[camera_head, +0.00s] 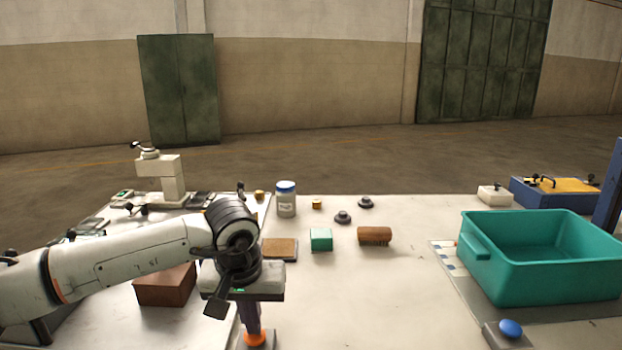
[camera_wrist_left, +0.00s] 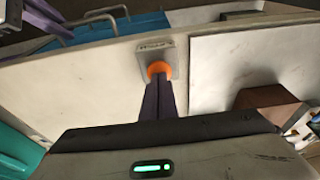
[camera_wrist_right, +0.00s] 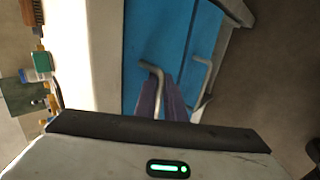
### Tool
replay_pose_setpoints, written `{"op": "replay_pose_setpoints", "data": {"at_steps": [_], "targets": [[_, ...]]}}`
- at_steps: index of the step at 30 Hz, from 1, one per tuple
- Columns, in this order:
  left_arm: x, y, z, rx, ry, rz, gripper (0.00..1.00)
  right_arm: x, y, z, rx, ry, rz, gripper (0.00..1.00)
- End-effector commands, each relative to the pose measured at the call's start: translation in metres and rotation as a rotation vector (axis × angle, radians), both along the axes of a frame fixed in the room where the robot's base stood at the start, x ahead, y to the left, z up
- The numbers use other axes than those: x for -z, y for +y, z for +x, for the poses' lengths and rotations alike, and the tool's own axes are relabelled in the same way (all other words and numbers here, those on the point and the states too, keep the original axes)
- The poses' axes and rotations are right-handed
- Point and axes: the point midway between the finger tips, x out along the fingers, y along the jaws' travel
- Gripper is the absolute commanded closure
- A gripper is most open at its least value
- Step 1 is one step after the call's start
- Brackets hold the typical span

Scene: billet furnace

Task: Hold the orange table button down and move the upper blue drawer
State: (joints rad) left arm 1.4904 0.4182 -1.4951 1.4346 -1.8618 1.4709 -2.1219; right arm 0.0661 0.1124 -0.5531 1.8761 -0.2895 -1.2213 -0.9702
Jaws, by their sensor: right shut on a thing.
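My left gripper (camera_wrist_left: 161,88) is shut, its fingers together. Its tips rest on the orange button (camera_wrist_left: 160,69) on a small grey base at the table's front edge. The orange button also shows below the left gripper in the head view (camera_head: 254,338). How far it is pressed cannot be told. In the right wrist view, my right gripper (camera_wrist_right: 162,88) is shut on the bent metal handle (camera_wrist_right: 151,67) of the upper blue drawer (camera_wrist_right: 150,30), beside the tabletop. The lower drawer's handle (camera_wrist_right: 204,72) is to the right. How far the drawer stands out is unclear.
A teal bin (camera_head: 540,285) stands at the table's right, with a blue button (camera_head: 510,328) in front. A brown block (camera_head: 165,286) lies beneath my left arm. A jar (camera_head: 286,203), a green cube (camera_head: 321,239) and a brown roll (camera_head: 375,235) stand farther back. The middle front is clear.

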Motion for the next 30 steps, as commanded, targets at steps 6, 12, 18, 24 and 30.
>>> {"op": "replay_pose_setpoints", "data": {"at_steps": [6,12,18,24,30], "targets": [[0.005,0.000,0.000,0.000,0.001,0.001,1.00,0.002,0.000,-0.001,0.003,0.005,0.001,1.00],[0.009,0.000,0.000,0.000,0.001,0.001,1.00,0.002,0.000,-0.001,0.003,0.005,0.001,1.00],[0.009,0.000,0.000,0.000,0.001,0.001,1.00,0.002,0.000,-0.004,0.002,0.006,0.001,1.00],[0.009,0.000,0.000,0.000,0.002,0.001,1.00,0.003,-0.001,-0.011,0.003,0.007,0.000,1.00],[0.009,0.000,0.000,0.000,0.002,0.001,1.00,0.003,-0.001,-0.018,0.003,0.008,-0.001,1.00]]}}
